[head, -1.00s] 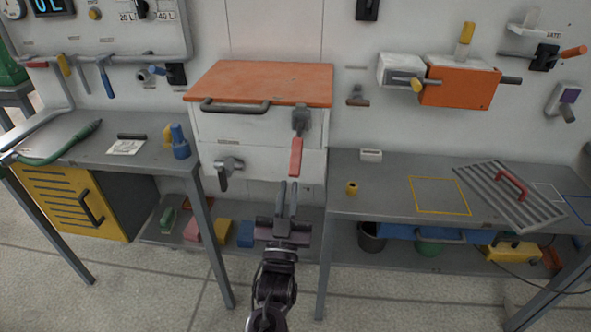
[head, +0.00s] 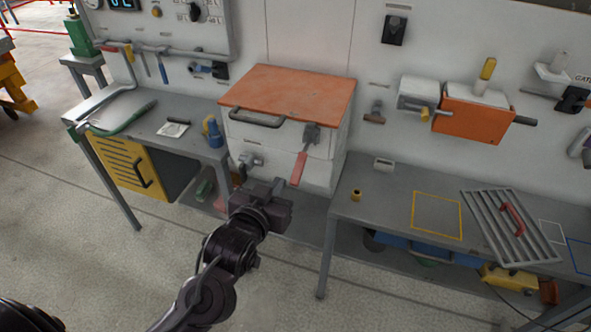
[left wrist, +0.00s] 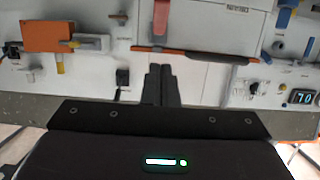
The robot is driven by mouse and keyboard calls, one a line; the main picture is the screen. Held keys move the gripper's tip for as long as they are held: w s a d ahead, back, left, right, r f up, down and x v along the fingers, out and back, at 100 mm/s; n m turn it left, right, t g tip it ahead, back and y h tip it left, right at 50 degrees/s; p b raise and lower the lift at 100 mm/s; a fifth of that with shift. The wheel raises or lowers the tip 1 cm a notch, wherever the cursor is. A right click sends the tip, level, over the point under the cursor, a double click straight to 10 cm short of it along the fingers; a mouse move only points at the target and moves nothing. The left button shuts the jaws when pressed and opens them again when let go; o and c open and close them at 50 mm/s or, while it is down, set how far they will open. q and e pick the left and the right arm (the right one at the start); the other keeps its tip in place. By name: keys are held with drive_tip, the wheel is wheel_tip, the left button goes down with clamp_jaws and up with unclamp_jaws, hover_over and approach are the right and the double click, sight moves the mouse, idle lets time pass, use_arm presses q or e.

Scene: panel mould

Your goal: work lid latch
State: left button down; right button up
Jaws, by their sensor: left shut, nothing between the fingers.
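The white box (head: 268,133) has an orange lid (head: 290,88), which lies flat and closed. A grey latch (head: 312,134) sits at the right of its front, with a red handle (head: 299,168) hanging down, slightly tilted. My left gripper (head: 277,187) is in front of the box, low and just left of the handle's lower end, apparently apart from it. In the left wrist view, its fingers (left wrist: 160,85) are together and empty; the red handle (left wrist: 161,17) shows beyond their tips. My right gripper is not in view.
A dark bar handle (head: 256,118) and a grey knob (head: 249,163) are on the box front. Grey benches stand left (head: 120,137) and right (head: 385,216). Open floor lies in front.

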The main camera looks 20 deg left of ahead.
use_arm(q)
drive_tip(key=p, duration=0.2)
approach(298, 168)
drive_tip(key=w+r, duration=0.3)
drive_tip(key=w, duration=0.1)
drive_tip(key=shift+w+d+f+p, duration=0.15)
drive_tip(key=shift+w+f, duration=0.15)
drive_tip(key=shift+f, duration=0.45)
drive_tip(key=shift+w+f+p, duration=0.1)
drive_tip(key=shift+w+f, duration=0.2)
drive_tip(key=shift+f, duration=0.4)
drive_tip(key=shift+w+d+f+p, duration=0.15)
drive_tip(key=shift+w+f, duration=0.15)
drive_tip(key=shift+f, duration=0.45)
drive_tip(key=shift+a+f, duration=0.1)
